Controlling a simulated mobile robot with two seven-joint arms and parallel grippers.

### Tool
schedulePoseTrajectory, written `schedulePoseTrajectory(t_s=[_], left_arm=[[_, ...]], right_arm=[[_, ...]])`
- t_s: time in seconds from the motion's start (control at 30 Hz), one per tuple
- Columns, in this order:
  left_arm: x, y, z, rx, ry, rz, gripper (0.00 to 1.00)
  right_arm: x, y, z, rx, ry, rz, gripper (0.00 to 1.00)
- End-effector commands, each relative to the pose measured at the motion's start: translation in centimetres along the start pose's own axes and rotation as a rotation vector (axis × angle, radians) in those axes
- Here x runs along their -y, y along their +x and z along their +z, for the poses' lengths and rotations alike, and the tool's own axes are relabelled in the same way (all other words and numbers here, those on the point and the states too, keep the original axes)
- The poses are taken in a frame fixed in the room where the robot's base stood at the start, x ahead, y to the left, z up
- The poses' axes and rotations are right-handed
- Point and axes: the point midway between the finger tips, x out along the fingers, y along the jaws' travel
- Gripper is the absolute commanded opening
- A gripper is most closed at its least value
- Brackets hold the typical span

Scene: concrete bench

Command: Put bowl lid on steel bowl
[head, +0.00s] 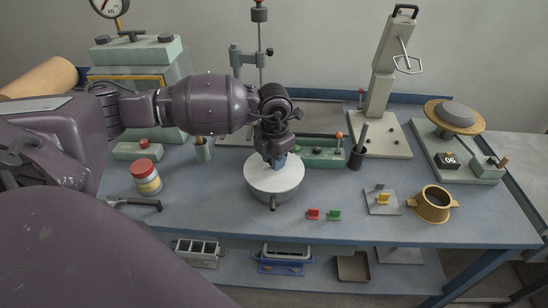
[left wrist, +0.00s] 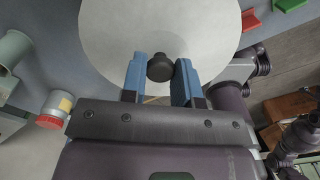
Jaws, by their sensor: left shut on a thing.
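The bowl lid (head: 287,174) is a flat pale disc with a dark knob, which shows in the left wrist view (left wrist: 160,67). My left gripper (head: 279,160) points down over the lid. Its blue fingers (left wrist: 161,78) are shut on the knob, one on each side. The lid looks level. The steel bowl (head: 286,196) shows as a grey curved side directly under the lid in the head view, with a dark stub at its front. The lid hides the bowl's opening, and I cannot tell whether the rim bears the lid's weight. My right gripper is not seen.
A red-lidded jar (head: 147,178) stands left of the bowl. A red block (head: 314,213) and a green block (head: 334,214) lie to its front right. A brass pot (head: 433,205) stands farther right. A green box (head: 318,155) and black cup (head: 356,158) are behind.

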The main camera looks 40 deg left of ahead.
Motion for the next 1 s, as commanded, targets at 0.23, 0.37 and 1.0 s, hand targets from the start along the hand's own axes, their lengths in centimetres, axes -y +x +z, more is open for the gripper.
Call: schedulePoseTrajectory(t_s=[0.23,0.37,1.0], left_arm=[[0.0,0.8,0.0,-0.001,0.000,-0.001,0.04],[0.0,0.8,0.0,-0.001,0.000,-0.001,0.36],[0.0,-1.8,0.1,0.003,0.001,0.000,0.54]], right_arm=[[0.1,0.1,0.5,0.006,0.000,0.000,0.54],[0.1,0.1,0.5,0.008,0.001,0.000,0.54],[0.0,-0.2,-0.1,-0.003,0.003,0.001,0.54]])
